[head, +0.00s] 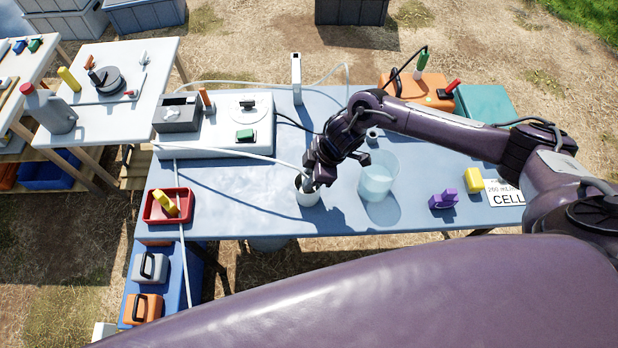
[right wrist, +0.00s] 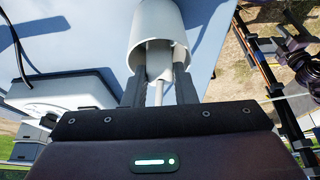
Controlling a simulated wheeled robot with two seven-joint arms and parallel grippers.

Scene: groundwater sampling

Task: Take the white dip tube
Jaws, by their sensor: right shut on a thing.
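My right gripper (head: 309,183) reaches down from the right to a white cup (head: 308,195) on the blue table. In the right wrist view its two dark fingers (right wrist: 160,92) are closed on a pale piece (right wrist: 159,62), which I take to be the white dip tube. A thin white tube (right wrist: 180,60) runs beside that piece at the cup's mouth, and the cup (right wrist: 158,22) lies beyond. In the head view a white hose (head: 235,153) crosses the table and ends near the gripper. The gripper hides the hold in the head view. My left gripper is out of view.
A clear beaker (head: 378,177) stands close to the right of the cup. A red tray (head: 168,206) with a yellow piece is at the left. A white instrument box (head: 215,132) stands behind. A purple clamp (head: 443,200) and yellow block (head: 473,180) lie right.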

